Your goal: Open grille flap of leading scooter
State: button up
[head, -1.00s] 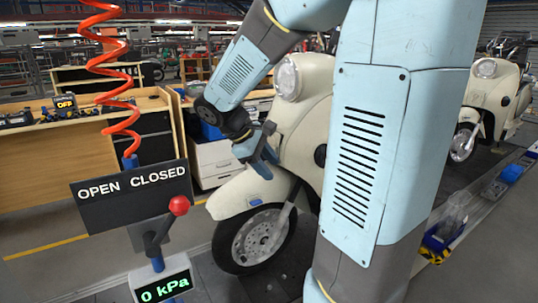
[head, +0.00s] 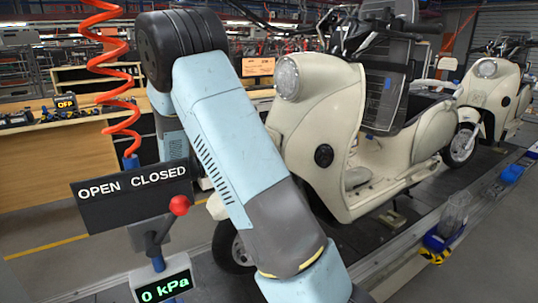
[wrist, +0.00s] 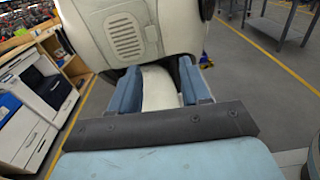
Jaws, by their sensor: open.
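The nearest cream scooter (head: 330,130) stands on the conveyor with its round headlight facing me in the head view. Its front, with the slotted grille flap (wrist: 125,35), fills the upper middle of the wrist view. The flap looks flush with the body around it. My gripper (wrist: 160,86) is open, its two blue fingers apart with the pale front fender (wrist: 160,88) showing between them. The fingertips are just below the flap; I cannot tell whether they touch the body. In the head view my arm hides the gripper and the flap.
An OPEN CLOSED lever post with a red knob (head: 179,205) and a 0 kPa display (head: 165,288) stands front left. A second cream scooter (head: 492,90) stands behind at right.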

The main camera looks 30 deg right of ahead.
jog(key=w+d, duration=0.1)
jog(key=d, duration=1.2)
jog(key=shift+w+d+f+n+t+h, duration=0.15)
jog(key=shift+w+f+n+t+h, duration=0.15)
jog(key=shift+w+n, duration=0.1)
jog(key=shift+s, duration=0.1)
jog(key=shift+c, duration=0.5)
grip_shut()
